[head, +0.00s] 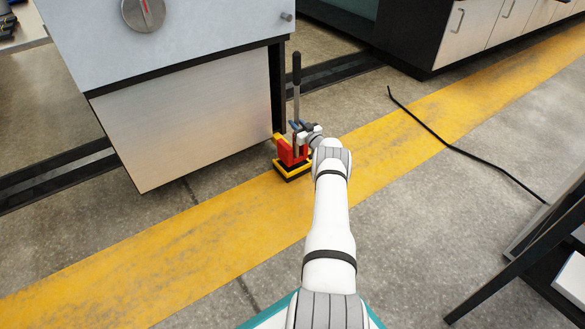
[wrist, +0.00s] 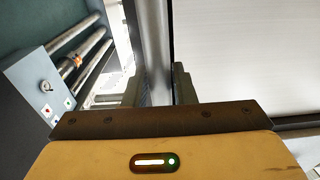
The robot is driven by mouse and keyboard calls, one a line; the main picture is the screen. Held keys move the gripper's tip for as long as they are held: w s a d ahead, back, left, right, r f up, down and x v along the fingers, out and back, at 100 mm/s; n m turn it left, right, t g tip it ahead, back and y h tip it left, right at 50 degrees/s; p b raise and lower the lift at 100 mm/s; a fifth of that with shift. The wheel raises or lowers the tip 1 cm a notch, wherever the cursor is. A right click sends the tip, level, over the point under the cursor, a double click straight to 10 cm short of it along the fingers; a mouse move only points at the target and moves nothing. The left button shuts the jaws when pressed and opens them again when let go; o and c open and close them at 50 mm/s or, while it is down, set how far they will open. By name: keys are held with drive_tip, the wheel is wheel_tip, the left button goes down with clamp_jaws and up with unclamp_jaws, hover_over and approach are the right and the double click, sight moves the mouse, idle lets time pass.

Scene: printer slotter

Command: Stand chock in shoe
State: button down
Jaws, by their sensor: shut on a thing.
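My gripper (head: 303,130) is at the upright lever (head: 296,90), a grey rod with a black grip, just above a red and yellow jack-like device (head: 291,153). The device stands on the floor at the machine's lower right corner. In the wrist view the two dark fingers of my gripper (wrist: 160,85) are on either side of a grey upright bar (wrist: 153,40), which appears to be the lever. My gripper is shut on it. I cannot make out a chock or a shoe for certain in either view.
The grey machine (head: 190,110) with a pale lower panel stands left of my arm. A yellow floor stripe (head: 230,215) runs diagonally past it. A black cable (head: 450,143) lies on the floor at right. A dark frame (head: 520,250) is at lower right.

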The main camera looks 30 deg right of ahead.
drive_tip(key=shift+w+d+r, duration=0.1)
drive_tip(key=shift+r, duration=0.15)
drive_tip(key=shift+f, duration=2.45)
